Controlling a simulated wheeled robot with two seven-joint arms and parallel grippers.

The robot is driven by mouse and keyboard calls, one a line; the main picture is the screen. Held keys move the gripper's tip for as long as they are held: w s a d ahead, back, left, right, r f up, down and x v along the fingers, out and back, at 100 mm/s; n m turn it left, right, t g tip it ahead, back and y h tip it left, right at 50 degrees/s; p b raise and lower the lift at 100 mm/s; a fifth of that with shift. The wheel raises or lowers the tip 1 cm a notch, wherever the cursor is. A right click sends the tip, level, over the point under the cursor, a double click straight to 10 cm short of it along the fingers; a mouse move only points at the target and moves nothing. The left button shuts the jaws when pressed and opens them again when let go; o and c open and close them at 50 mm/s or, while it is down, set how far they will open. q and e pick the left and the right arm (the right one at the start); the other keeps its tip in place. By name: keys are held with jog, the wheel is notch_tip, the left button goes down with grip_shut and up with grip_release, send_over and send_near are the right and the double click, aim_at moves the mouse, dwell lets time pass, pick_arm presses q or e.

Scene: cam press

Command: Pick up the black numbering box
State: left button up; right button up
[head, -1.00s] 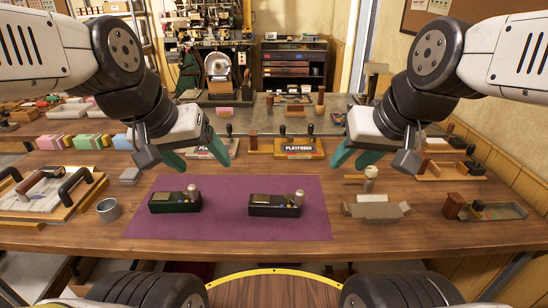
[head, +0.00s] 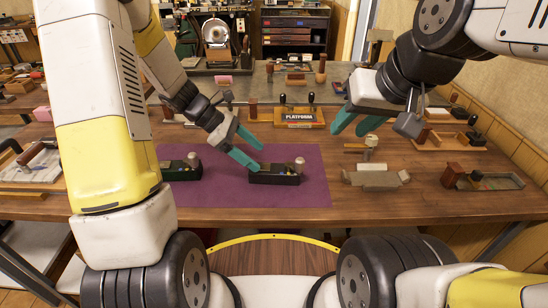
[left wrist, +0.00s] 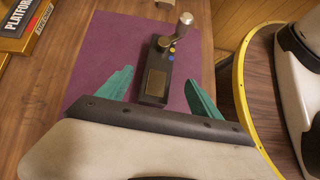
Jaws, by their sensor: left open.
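The black numbering box (head: 275,179) stands on the right part of the purple mat (head: 235,195). It has a silver-knobbed lever and small coloured buttons. My left gripper (head: 259,156) is open, its green fingers just above and left of the box in the head view. In the left wrist view the black box (left wrist: 153,88) lies between the two spread fingers, its lever end pointing away; whether they touch it cannot be told. A similar dark green box (head: 182,170) stands on the mat's left, partly behind my left arm. My right gripper (head: 348,130) is open and empty above the table.
A yellow PLATFORM stand (head: 300,118) is behind the mat. The mat's front strip is bare.

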aim_at(266, 167)
pick_arm(q)
jog(key=x, duration=0.7)
jog(key=shift+w+f, duration=0.1)
jog(key=shift+f, duration=0.6)
jog(key=shift+c, duration=0.4)
grip_shut()
